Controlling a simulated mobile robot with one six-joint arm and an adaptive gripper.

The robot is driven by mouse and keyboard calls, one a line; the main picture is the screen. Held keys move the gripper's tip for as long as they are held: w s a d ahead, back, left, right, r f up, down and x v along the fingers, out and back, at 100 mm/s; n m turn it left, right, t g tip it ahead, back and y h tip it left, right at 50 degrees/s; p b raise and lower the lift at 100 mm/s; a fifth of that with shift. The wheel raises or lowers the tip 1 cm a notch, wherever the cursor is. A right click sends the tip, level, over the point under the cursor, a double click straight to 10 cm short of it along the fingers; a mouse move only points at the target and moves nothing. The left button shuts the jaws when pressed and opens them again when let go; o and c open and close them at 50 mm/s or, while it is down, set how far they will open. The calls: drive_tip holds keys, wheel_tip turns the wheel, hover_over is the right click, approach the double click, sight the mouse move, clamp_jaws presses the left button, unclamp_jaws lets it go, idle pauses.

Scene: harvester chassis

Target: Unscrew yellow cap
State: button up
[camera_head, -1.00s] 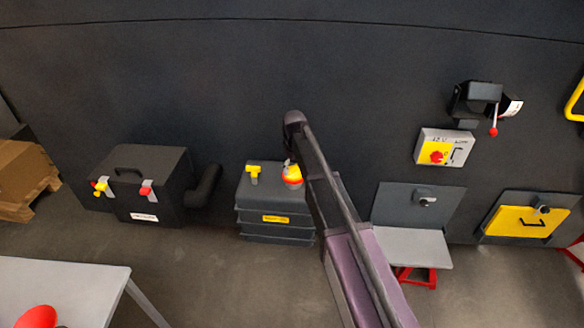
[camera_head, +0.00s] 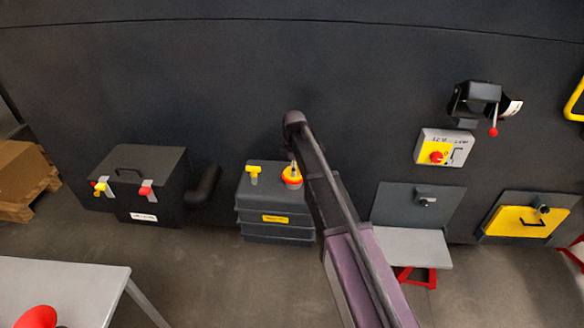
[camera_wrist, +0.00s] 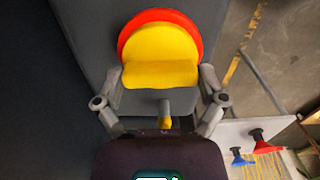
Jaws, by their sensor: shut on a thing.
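The yellow cap (camera_wrist: 162,58) has a raised grip bar and sits against a red-orange ring (camera_wrist: 127,33) in the wrist view. In the head view the yellow cap (camera_head: 291,172) is on the top right of a dark grey tank (camera_head: 276,219). My gripper (camera_wrist: 160,80) has one finger at each end of the cap's grip bar and is shut on it. In the head view my arm hides the tank's right side and the fingers are too small to make out clearly.
A yellow T-shaped handle (camera_head: 254,171) stands on the tank, left of the cap. A black box (camera_head: 146,187) with a pipe lies further left. A control panel (camera_head: 444,147) and a yellow hatch (camera_head: 528,220) are at right. A table (camera_head: 66,283) stands front left.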

drive_tip(key=n, duration=0.2)
drive_tip(key=shift+n, duration=0.4)
drive_tip(key=shift+r, duration=0.1)
drive_tip(key=shift+r, duration=0.1)
drive_tip(key=shift+r+p, duration=2.05)
drive_tip(key=shift+p, duration=0.25)
